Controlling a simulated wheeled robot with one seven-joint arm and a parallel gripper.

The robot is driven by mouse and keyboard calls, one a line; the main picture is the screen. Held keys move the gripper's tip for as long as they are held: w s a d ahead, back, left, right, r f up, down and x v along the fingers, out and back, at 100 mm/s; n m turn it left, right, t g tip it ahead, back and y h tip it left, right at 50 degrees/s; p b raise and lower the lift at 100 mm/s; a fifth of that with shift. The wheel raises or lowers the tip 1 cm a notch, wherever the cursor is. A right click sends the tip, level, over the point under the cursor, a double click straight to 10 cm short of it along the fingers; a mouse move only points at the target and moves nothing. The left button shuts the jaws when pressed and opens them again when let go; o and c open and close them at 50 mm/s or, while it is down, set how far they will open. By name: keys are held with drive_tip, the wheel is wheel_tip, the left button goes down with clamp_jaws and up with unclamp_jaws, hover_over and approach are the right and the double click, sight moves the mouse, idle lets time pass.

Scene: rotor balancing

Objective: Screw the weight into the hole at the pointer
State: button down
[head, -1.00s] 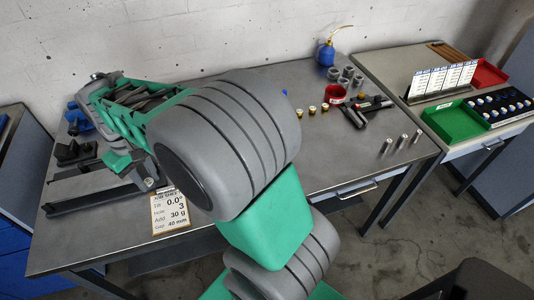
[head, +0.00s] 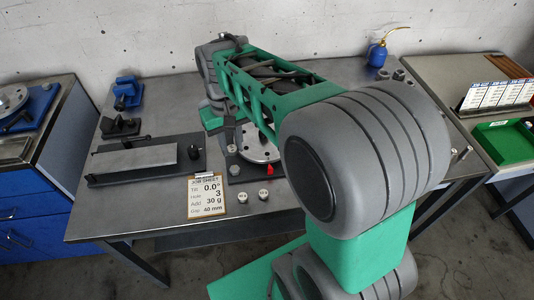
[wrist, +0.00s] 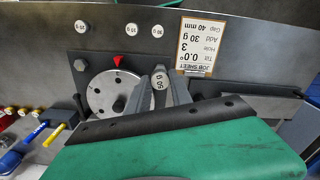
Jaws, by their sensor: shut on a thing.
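My gripper (wrist: 160,85) is shut on a small round metal weight (wrist: 158,80) with a printed label that I cannot read for sure. It holds the weight beside the rotor disc (wrist: 108,93), above the dark base plate. The disc is a pale metal plate with a ring of holes and a centre hub. The red pointer (wrist: 119,62) stands at its rim, apart from the held weight. In the head view the disc (head: 262,150) and pointer (head: 270,169) show left of my arm, which partly covers the disc. My fingertips are hard to make out there.
Loose weights (wrist: 81,26), (wrist: 131,29) and (wrist: 157,31) stand on the bench near its front. The job sheet (head: 206,196) reads hole 3, add 30 g. A grey block on a dark fixture (head: 150,160) lies left. A blue oiler (head: 378,52) stands at the back.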

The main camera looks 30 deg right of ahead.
drive_tip(key=shift+d, duration=0.35)
drive_tip(key=d+f+m, duration=0.1)
drive_tip(key=d, duration=0.2)
drive_tip(key=d+f+m, duration=0.1)
drive_tip(key=d+f, duration=0.1)
drive_tip(key=d, duration=0.2)
drive_tip(key=d+f+m, duration=0.1)
drive_tip(key=d+f, duration=0.1)
drive_tip(key=d, duration=0.1)
drive_tip(key=shift+w+d+p, duration=0.25)
drive_tip(key=shift+d+p, duration=0.05)
drive_tip(key=shift+d, duration=0.05)
drive_tip(key=shift+w+d+r, duration=0.15)
drive_tip(key=shift+w+r, duration=0.05)
drive_tip(key=shift+w, duration=0.4)
drive_tip(key=shift+w+d+r, duration=0.15)
drive_tip(key=shift+w, duration=0.4)
drive_tip(key=shift+m, duration=0.3)
wheel_tip(320, 180, down, 5)
drive_tip(key=b, duration=0.3)
drive_tip(key=shift+f+b, duration=0.15)
drive_tip(key=shift+b, duration=0.2)
